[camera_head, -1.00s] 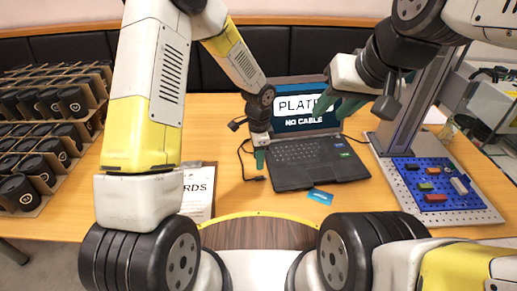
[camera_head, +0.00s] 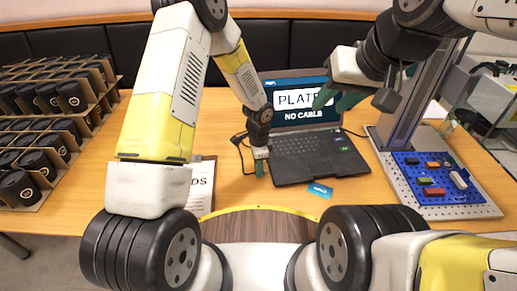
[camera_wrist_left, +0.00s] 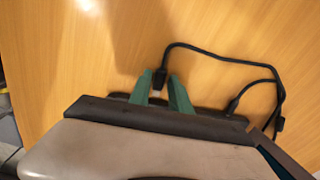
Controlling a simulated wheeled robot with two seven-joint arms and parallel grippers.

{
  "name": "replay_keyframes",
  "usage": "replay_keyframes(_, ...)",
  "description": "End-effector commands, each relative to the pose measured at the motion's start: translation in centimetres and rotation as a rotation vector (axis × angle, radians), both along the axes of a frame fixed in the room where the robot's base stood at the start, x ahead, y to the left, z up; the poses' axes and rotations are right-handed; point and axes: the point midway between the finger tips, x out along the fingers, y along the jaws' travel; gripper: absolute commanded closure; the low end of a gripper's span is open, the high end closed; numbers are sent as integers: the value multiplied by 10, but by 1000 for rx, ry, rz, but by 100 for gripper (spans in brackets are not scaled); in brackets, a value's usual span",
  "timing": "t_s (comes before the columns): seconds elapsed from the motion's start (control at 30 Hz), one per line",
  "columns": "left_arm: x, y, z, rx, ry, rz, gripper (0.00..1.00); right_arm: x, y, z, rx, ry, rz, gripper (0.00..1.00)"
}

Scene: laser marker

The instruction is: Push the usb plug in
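The black USB plug (camera_wrist_left: 159,80) lies on the table on its black cable (camera_wrist_left: 225,57), between my left fingertips in the left wrist view. My left gripper (camera_head: 260,168) is low at the table beside the laptop's left edge; its green fingers (camera_wrist_left: 160,88) stand apart on both sides of the plug. I cannot tell whether they touch it. In the head view the plug is hidden by the gripper. The open laptop (camera_head: 315,160) shows "NO CABLE" on its screen. My right gripper (camera_head: 335,100) is open and empty, raised in front of the screen.
A clipboard (camera_head: 203,185) lies left of the laptop and a blue card (camera_head: 320,190) in front of it. A laser marker stand with a blue perforated plate (camera_head: 435,192) holding small blocks is at right. Racks of black cups (camera_head: 40,150) stand at left.

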Motion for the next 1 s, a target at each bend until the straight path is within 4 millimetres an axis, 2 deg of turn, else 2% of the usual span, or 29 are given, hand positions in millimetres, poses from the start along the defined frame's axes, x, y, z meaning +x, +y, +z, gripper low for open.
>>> replay_keyframes(0.03,0,0,0,0,0,0,88,0,0,0,0,0,0,64)
replay_keyframes(0.1,0,0,0,0,0,0,100,0,0,0,0,0,0,64)
replay_keyframes(0.33,0,-1,0,0,0,0,100,0,0,0,0,0,0,64)
replay_keyframes(0.57,5,-25,0,-1,-1,-4,100,0,0,0,0,0,0,64)
replay_keyframes(0.8,5,-28,1,-4,-2,-2,100,0,0,0,0,0,0,64)
replay_keyframes(0.83,5,-28,1,-4,-2,-2,84,0,0,0,0,0,0,64)
replay_keyframes(0.9,5,-28,1,-4,-2,-2,70,0,0,0,0,0,0,64)
replay_keyframes(0.93,5,-28,1,-3,-2,-2,64,0,0,0,0,0,0,64)
replay_keyframes(1.0,5,-27,1,-3,-1,-1,63,0,0,0,0,0,0,64)
